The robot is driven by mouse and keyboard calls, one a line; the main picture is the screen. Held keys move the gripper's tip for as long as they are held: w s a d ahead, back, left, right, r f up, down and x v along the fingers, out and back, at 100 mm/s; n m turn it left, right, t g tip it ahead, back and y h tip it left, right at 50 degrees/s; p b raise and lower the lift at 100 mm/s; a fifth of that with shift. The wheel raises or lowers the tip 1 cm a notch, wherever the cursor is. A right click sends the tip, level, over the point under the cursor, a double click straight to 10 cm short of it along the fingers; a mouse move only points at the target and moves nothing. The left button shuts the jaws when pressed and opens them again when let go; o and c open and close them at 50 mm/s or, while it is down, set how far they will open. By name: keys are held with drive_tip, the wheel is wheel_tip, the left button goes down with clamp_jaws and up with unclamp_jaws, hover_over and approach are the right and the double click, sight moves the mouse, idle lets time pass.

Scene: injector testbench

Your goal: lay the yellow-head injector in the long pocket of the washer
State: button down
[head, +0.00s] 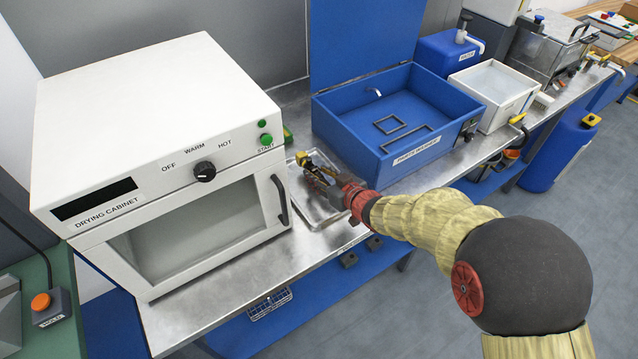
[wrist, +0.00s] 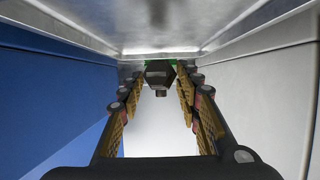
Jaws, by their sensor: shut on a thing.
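The washer is the open blue basin (head: 352,150) with its lid raised, right of the gripper in the head view. Inside lie two dark frames, a smaller square one (head: 390,124) and a longer rectangular one (head: 407,138). My gripper (head: 310,172) is over a shallow metal tray between the drying cabinet and the washer. It is shut on the injector, whose yellow head (head: 302,158) shows small at the fingertips. In the wrist view a dark hexagonal end of the injector (wrist: 160,74) sits between the fingers; its yellow head is not seen there.
The white drying cabinet (head: 150,130) stands close left of my gripper, its handle (head: 281,200) sticking out. The metal tray (head: 310,208) lies below. A white bath (head: 497,90) and a blue canister (head: 445,52) stand right of the washer. The bench front is mostly bare.

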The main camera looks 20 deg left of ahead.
drive_tip(key=shift+w+a+f+b, duration=0.1)
drive_tip(key=shift+f+b, duration=0.2)
drive_tip(key=shift+f, duration=0.45)
drive_tip(key=shift+w+a+f+b, duration=0.1)
drive_tip(key=shift+f+b, duration=0.15)
drive_tip(key=shift+f, duration=0.45)
drive_tip(key=shift+f, duration=0.2)
drive_tip(key=c, duration=1.4)
unclamp_jaws()
drive_tip(key=shift+s+d+f, duration=0.1)
drive_tip(key=shift+o, duration=0.7)
drive_tip(key=shift+b, duration=0.3)
